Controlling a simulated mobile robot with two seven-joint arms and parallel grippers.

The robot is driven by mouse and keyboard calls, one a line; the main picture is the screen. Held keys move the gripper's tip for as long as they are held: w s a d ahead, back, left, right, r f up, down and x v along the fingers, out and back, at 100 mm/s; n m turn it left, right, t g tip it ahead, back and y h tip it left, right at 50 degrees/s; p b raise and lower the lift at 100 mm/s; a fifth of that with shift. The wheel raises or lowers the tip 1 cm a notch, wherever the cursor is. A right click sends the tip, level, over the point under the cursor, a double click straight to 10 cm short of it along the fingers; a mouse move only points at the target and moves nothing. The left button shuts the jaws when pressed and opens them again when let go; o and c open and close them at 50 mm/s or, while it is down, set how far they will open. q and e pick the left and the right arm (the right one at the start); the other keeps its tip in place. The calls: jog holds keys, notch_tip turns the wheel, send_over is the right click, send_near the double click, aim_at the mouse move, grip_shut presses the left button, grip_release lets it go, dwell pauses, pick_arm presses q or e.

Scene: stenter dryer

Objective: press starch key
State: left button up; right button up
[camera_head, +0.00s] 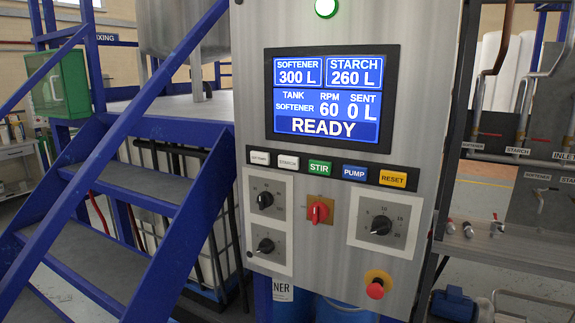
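The starch key (288,162) is a small white key with dark lettering, in the row of keys under the screen. It sits between the white softener key (259,157) and the green STIR key (319,168). The blue PUMP key (354,173) and orange RESET key (392,179) lie further right. The screen (328,98) reads softener 300 L, starch 260 L, tank softener, RPM 60, sent 0 L and READY. Neither of my grippers is in view.
The grey control panel (342,20) carries black knobs (264,200), a red switch (319,211) and a red stop button (375,290). Blue stairs (120,178) rise at the left. Pipes and small valves (468,229) stand at the right. The space before the keys is clear.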

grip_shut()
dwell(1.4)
